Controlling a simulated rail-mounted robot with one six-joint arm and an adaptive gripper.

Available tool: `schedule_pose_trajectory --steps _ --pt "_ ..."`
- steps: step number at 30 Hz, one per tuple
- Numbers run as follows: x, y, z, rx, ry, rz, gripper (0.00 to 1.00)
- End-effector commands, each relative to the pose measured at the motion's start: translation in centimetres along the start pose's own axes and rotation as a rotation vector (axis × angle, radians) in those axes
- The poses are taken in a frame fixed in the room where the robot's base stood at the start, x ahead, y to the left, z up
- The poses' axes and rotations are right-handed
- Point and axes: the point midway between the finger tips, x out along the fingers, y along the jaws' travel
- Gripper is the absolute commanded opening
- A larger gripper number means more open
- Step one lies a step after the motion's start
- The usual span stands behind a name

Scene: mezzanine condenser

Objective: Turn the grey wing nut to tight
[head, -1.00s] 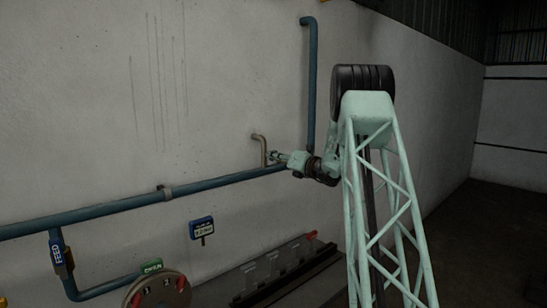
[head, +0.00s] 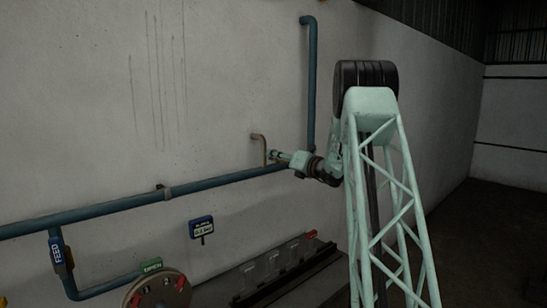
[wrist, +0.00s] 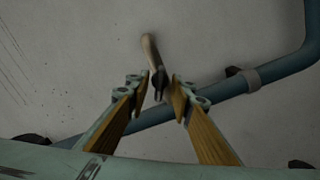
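The wing nut (wrist: 160,83) shows in the wrist view as a small, dark, narrow shape at the lower end of a tan bent pipe (wrist: 149,48). My gripper (wrist: 158,87) is open, with one fingertip on each side of the nut. A gap shows on the left; the right fingertip looks very close, and I cannot tell if it touches. In the head view my gripper (head: 278,156) is at the foot of the same tan pipe (head: 263,143) by the wall; the nut is too small to make out there.
A long blue pipe (head: 105,208) runs along the wall just behind my gripper, with a vertical blue pipe (head: 312,85) to its right. Lower down are a blue sign (head: 202,228), a round wheel (head: 160,291) and a dark rack (head: 285,270).

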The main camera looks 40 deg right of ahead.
Motion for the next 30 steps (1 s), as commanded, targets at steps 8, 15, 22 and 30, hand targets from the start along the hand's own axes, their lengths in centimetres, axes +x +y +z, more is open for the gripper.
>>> schedule_pose_trajectory --steps 8,15,22,30 --pt "-3.6 0.0 0.1 0.001 -0.001 -0.002 0.21" --pt "-7.2 0.0 0.1 0.0 -0.001 -0.002 0.21" --pt "-9.6 0.0 0.1 0.001 -0.001 -0.001 0.21" --pt "-10.6 0.1 0.1 0.001 -0.001 0.0 0.21"
